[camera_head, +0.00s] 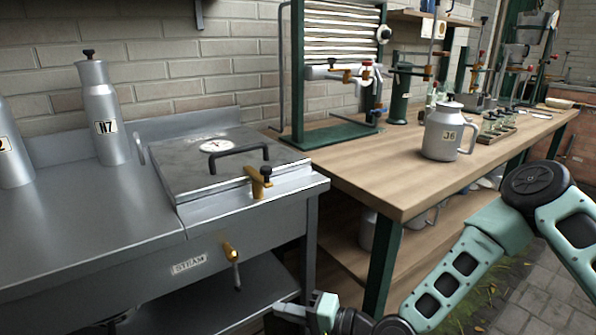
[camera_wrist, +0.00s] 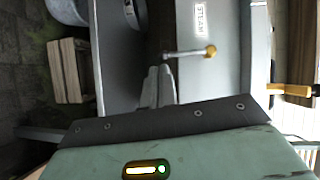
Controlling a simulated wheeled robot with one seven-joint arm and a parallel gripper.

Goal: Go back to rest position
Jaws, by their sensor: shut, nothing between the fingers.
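My gripper (camera_wrist: 158,88) shows in the wrist view with its two grey fingers together and nothing between them.
A lidded steel box with a black handle (camera_head: 240,151) is set in the steam unit, its lid down. A metal bottle marked H7 (camera_head: 104,125) stands left of it. A can marked 36 (camera_head: 440,135) stands on the wooden bench (camera_head: 385,184). Paved floor (camera_head: 540,300) lies at lower right.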

